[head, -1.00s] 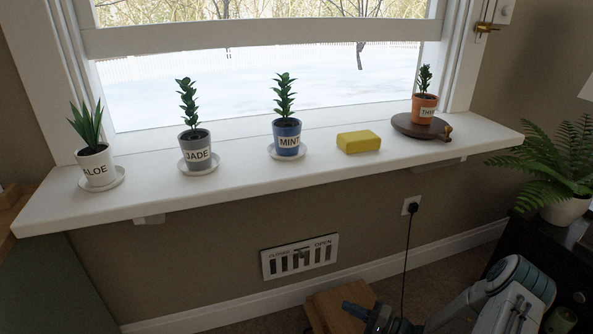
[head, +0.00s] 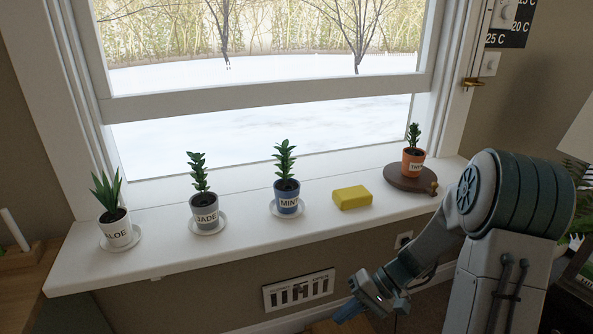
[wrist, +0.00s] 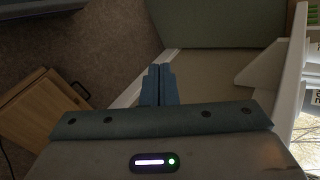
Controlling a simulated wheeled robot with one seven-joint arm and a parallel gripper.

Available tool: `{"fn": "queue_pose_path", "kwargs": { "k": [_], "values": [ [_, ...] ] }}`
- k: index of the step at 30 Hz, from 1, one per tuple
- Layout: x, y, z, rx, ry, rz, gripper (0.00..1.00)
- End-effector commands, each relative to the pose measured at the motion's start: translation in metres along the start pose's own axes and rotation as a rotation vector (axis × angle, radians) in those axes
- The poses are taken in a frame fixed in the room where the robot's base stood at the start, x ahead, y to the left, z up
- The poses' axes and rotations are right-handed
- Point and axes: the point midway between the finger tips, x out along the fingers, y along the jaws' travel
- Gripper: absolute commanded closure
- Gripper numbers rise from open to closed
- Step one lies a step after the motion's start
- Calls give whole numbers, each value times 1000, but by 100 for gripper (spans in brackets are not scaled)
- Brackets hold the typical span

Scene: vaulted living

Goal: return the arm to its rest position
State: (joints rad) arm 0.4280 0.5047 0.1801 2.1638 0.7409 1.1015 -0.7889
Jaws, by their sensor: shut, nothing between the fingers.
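My gripper (head: 347,311) hangs at the lower middle of the head view, below the window sill and in front of the wall. Its blue fingers are together and hold nothing; in the wrist view the closed fingertips (wrist: 160,72) point at the wall and floor area. My arm (head: 425,250) comes in from the right, bent at the elbow, with the forearm slanting down to the left. It stands in front of the sill's right end and hides part of it.
The white sill (head: 90,272) carries potted plants labelled aloe (head: 117,231), jade (head: 205,214) and mint (head: 287,199), a yellow block (head: 352,197), and an orange pot (head: 413,161) on a brown round board (head: 403,183). A wall vent (head: 298,290) is below. A wooden box (wrist: 40,105) stands on the carpet.

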Motion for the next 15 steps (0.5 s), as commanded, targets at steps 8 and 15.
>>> {"fn": "queue_pose_path", "kwargs": {
  "k": [8,15],
  "values": [
    [-66,-72,59,-24,19,306,100],
    [-119,-121,105,-46,111,534,100]
  ]
}}
